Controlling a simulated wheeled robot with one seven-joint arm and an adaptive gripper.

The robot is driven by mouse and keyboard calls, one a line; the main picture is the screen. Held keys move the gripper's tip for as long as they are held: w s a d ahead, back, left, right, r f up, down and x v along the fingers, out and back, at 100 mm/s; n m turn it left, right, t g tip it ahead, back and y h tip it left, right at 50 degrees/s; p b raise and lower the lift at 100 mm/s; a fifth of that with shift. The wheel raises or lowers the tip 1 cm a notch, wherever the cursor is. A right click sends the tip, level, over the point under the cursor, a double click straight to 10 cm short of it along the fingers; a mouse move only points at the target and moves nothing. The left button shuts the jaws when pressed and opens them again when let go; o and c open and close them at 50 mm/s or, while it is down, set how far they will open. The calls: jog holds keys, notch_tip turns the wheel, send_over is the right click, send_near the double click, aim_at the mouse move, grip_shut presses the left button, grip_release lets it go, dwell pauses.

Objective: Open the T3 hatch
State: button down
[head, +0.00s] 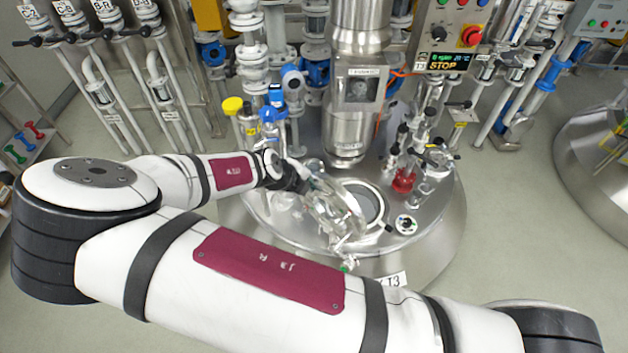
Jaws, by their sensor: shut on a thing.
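The T3 reactor (440,220) is a round steel vessel with its label (392,281) on the front rim. Its hatch lid (340,212), a clear round disc in a metal ring, stands tilted up on the left of the round hatch opening (368,205). The opening shows a grey interior, partly covered by the lid. My gripper (303,178) is at the lid's upper left edge and is shut on the hatch. The exact grip point is small and partly hidden by the gripper itself.
A steel column (352,120) rises behind the hatch. Valves with a red fitting (403,181) stand right of it, and yellow- and blue-topped fittings (268,114) stand left. A control box (455,40) reads STOP. Another vessel (600,150) is at the right; floor between is clear.

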jog(key=shift+s+a+f, duration=0.15)
jog(key=shift+s+f, duration=0.1)
jog(key=shift+f, duration=0.35)
jog(key=shift+s+a+f, duration=0.1)
jog(key=shift+s+f, duration=0.1)
jog(key=shift+f, duration=0.4)
jog(key=c, duration=1.2)
grip_release()
jog(key=shift+w+f, duration=0.15)
jog(key=shift+w, duration=0.1)
jog(key=shift+c, duration=0.4)
jog(key=shift+s, duration=0.15)
jog(key=shift+c, duration=0.7)
jog(key=shift+a+r, duration=0.15)
jog(key=shift+r, duration=0.15)
jog(key=shift+c, duration=0.3)
jog(key=v, duration=1.2)
jog(key=shift+w+d+r, duration=0.2)
jog(key=shift+w+d, duration=0.05)
jog(key=shift+c, duration=1.2)
